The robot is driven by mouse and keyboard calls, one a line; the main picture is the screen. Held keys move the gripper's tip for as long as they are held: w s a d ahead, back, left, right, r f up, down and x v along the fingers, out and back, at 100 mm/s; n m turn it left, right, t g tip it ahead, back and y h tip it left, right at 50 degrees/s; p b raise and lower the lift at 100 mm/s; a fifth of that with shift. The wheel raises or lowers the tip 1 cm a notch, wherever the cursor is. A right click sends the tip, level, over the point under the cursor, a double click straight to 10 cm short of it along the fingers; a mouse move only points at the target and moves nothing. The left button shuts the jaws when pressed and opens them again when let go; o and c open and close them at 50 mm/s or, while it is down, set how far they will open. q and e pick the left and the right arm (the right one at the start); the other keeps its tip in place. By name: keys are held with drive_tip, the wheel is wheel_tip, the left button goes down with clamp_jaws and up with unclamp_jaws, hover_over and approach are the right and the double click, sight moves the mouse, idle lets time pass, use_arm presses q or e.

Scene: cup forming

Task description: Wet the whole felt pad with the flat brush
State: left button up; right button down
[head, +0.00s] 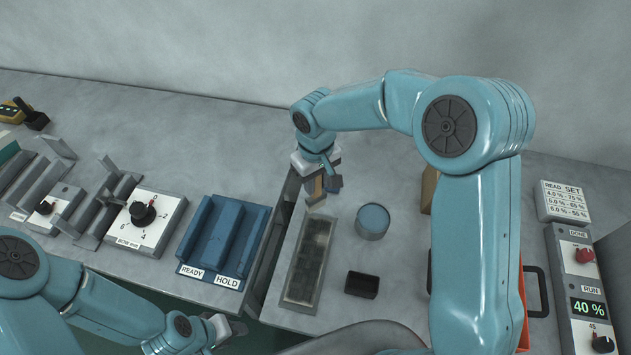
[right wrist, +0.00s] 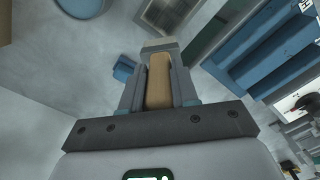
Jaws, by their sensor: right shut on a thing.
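The felt pad (head: 308,260) is a long dark grey, mottled strip in a pale frame on the bench; part of it shows at the top of the right wrist view (right wrist: 168,12). I cannot tell which parts are wet. My right gripper (head: 322,184) is just beyond the pad's far end. It is shut on the flat brush (right wrist: 159,82), whose tan body sits between the fingers with a grey end beyond them. Whether the brush touches anything is unclear. My left gripper (head: 228,328) is at the bottom left, away from the pad; its jaws are unclear.
A round blue pot (head: 373,220) and a small black box (head: 362,284) stand right of the pad. A small blue object (right wrist: 123,68) lies near the brush. A blue READY/HOLD rack (head: 222,240) stands left. A control panel (head: 585,290) is at the right.

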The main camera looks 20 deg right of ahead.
drive_tip(key=shift+s+a+r+p, duration=0.15)
drive_tip(key=shift+r+p, duration=0.1)
drive_tip(key=shift+r, duration=0.35)
drive_tip(key=shift+s+d+r+p, duration=0.1)
drive_tip(key=shift+s+r+p, duration=0.1)
drive_tip(key=shift+r, duration=0.75)
drive_tip(key=shift+w, duration=0.35)
drive_tip(key=shift+s, duration=0.25)
drive_tip(key=shift+w, duration=0.1)
drive_tip(key=shift+w, duration=0.1)
